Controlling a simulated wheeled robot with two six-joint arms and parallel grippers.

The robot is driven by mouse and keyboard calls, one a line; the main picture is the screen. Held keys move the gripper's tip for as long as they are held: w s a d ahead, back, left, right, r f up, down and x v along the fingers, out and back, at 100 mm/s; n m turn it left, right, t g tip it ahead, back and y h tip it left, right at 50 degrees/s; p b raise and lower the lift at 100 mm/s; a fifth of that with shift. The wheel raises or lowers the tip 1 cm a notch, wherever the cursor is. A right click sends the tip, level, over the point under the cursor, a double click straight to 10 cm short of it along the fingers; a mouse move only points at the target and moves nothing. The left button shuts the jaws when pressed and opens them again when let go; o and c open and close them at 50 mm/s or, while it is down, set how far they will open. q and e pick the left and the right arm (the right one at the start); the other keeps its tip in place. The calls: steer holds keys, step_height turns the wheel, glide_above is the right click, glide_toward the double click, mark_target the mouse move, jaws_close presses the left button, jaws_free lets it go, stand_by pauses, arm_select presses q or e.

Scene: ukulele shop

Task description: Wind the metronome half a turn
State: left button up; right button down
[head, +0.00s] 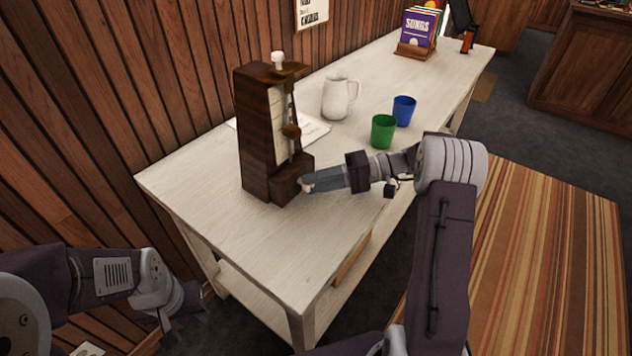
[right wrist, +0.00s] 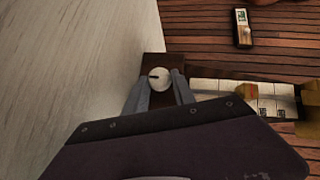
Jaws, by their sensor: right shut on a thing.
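The metronome (head: 254,130) is a tall dark wooden case standing upright on the white table. It has a pale scale, a brass-coloured pendulum weight and a white knob on top. My right gripper (head: 308,184) is at its lower right side, fingers shut on a small pale round winding key. In the right wrist view, the winding key (right wrist: 159,78) sits between the two fingers of the right gripper (right wrist: 159,90), with a dark slot on its face. My left gripper (head: 187,300) hangs low, off the table's near left corner; its fingers are not clear.
On the table (head: 270,245) are a white jug (head: 340,97), a green cup (head: 383,132), a blue cup (head: 404,111), paper behind the metronome and a songbook rack (head: 414,50). A wood-plank wall stands behind. The table's front part is clear.

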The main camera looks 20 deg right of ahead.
steer(key=c, duration=1.1)
jaws_free()
steer(key=p+v, duration=0.1)
steer(key=v, duration=0.8)
steer(key=shift+d+p, duration=0.1)
steer(key=shift+p, duration=0.3)
steer(key=shift+f, duration=0.1)
